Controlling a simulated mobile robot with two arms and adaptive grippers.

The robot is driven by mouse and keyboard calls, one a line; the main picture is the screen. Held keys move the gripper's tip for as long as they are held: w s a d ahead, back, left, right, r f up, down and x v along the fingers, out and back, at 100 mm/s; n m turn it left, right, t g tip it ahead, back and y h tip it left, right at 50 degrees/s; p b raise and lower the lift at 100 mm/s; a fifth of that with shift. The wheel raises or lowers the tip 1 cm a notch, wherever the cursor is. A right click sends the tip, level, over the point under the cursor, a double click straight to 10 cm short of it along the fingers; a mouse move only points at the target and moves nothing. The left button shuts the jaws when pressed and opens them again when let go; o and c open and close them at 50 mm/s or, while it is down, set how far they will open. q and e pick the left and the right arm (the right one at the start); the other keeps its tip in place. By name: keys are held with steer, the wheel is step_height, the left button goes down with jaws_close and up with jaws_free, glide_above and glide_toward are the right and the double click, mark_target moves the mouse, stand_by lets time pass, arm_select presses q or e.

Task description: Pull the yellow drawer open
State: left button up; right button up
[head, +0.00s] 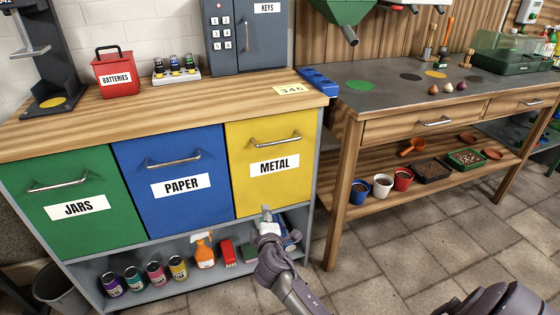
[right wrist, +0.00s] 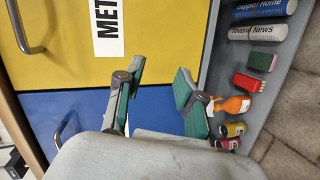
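The yellow drawer (head: 245,190), labelled METAL, is the right one of three drawers in the cabinet and sits shut, flush with its neighbours. Its metal bar handle (head: 276,141) runs across the upper front. In the right wrist view, the yellow front (right wrist: 160,25) fills the upper left, with part of the handle (right wrist: 22,30) at the left edge. My right gripper (head: 267,216) is below and in front of the drawer, apart from the handle. In the right wrist view its two fingers (right wrist: 158,88) are spread with nothing between them. My left gripper is not in view.
A blue PAPER drawer (head: 172,210) and a green JARS drawer (head: 75,232) are to the left, both shut. The open shelf below holds cans, an orange spray bottle (head: 203,250) and a red brush (head: 228,252). A workbench (head: 400,132) stands to the right; the floor in front is clear.

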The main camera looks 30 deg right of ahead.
step_height(320, 180, up, 8)
steer(key=d+t+h+b, duration=0.2)
steer(key=d+h+b, duration=0.1)
steer(key=m+h+b, duration=0.1)
steer(key=h+b, duration=0.1)
glide_toward(280, 142)
arm_select(q)
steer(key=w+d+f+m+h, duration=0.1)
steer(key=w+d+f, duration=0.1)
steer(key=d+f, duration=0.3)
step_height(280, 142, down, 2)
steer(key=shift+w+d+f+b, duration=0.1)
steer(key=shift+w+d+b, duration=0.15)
steer(key=shift+b, duration=0.1)
arm_select(e)
steer(key=x, duration=1)
steer(key=shift+w+d+f, duration=0.15)
steer(key=shift+w+d, duration=0.05)
steer(key=shift+c, duration=0.3)
jaws_close()
